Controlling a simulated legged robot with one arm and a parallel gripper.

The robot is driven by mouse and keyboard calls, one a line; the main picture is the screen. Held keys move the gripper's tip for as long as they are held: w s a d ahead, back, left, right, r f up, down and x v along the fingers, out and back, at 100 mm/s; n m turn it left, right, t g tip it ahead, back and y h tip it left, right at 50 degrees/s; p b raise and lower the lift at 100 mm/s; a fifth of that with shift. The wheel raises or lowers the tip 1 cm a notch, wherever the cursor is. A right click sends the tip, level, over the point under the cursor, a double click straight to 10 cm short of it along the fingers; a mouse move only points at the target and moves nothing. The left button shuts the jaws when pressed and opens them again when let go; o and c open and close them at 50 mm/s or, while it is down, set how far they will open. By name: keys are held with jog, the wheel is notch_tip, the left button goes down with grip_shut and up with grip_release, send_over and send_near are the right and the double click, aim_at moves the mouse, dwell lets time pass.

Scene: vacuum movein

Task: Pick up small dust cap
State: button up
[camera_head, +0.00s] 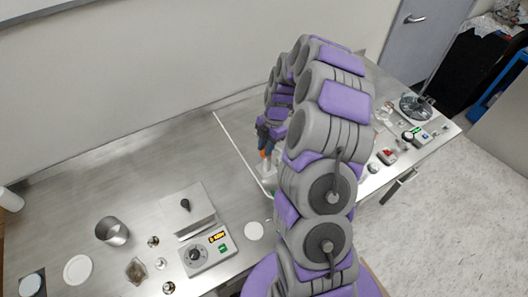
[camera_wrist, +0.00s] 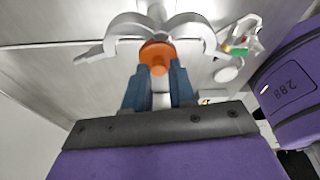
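A round orange cap (camera_wrist: 156,54) shows at the tips of my gripper (camera_wrist: 158,72) in the wrist view. It sits in front of a grey winged metal fitting (camera_wrist: 190,28). My two blue fingers stand apart, one on each side of the cap's near edge. I cannot tell whether they press on it. In the head view, my dark gripper (camera_head: 265,146) points down over the bench, with the orange cap (camera_head: 264,153) showing small at its tip. My arm hides part of that spot.
A steel bench (camera_head: 130,190) runs along the wall. A grey device with a knob and displays (camera_head: 208,250), a metal cup (camera_head: 112,231) and white discs (camera_head: 78,269) stand at left. Several small parts and a round metal dish (camera_head: 416,107) lie at right.

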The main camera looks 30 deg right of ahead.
jog(key=shift+d+f, duration=0.1)
jog(key=shift+d, duration=0.25)
jog(key=shift+c, duration=0.8)
jog(key=shift+d, duration=0.15)
grip_shut()
jog(key=shift+s+a, duration=0.1)
jog(key=shift+a, duration=0.1)
